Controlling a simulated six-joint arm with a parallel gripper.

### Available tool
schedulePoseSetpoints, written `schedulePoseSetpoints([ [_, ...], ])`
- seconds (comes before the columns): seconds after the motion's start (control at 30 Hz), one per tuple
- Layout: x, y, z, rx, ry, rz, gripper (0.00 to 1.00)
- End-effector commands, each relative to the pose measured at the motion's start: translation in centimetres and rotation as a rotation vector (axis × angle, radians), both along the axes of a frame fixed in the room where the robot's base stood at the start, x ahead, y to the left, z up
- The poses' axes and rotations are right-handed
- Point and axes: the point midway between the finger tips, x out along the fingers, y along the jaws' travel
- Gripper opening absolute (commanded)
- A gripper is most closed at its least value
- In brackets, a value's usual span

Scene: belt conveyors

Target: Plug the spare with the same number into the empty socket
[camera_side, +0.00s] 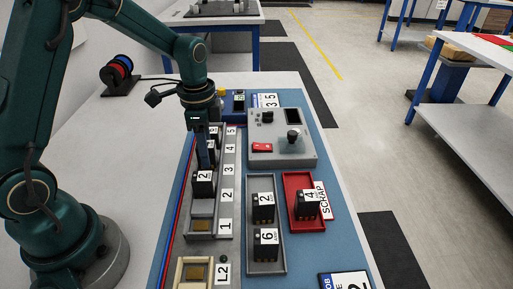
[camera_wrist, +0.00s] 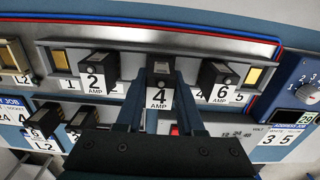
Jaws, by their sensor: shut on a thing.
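My gripper (camera_wrist: 160,90) is shut on a black block marked 4 AMP (camera_wrist: 158,97), at the third place of the grey socket rail (camera_side: 232,165). I cannot tell whether that block is fully seated. A block marked 2 (camera_side: 204,183) stands in the rail; it also shows left of my gripper in the wrist view (camera_wrist: 97,75). A block marked 6 (camera_wrist: 220,80) stands to the right. The end sockets, by label 1 (camera_wrist: 60,60) and by label 5 (camera_wrist: 255,76), show bare brass. Spares 2 (camera_side: 263,206) and 6 (camera_side: 265,237) stand in a grey tray (camera_side: 262,267).
A red SCRAP tray (camera_side: 291,183) holds a block marked 4 (camera_side: 306,204). A grey box (camera_side: 281,152) with knobs and a red switch stands right of the rail. A plate reading 3 5 (camera_side: 266,101) is at the far end. An L2 label (camera_side: 222,273) lies near the front.

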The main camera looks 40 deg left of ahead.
Motion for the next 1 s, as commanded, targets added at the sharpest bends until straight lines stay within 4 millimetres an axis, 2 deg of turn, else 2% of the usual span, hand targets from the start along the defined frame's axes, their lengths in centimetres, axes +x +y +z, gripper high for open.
schedulePoseSetpoints([
  [1.0, 0.0, 0.0, -0.61, 0.0, 0.0, 0.0, 0.0],
])
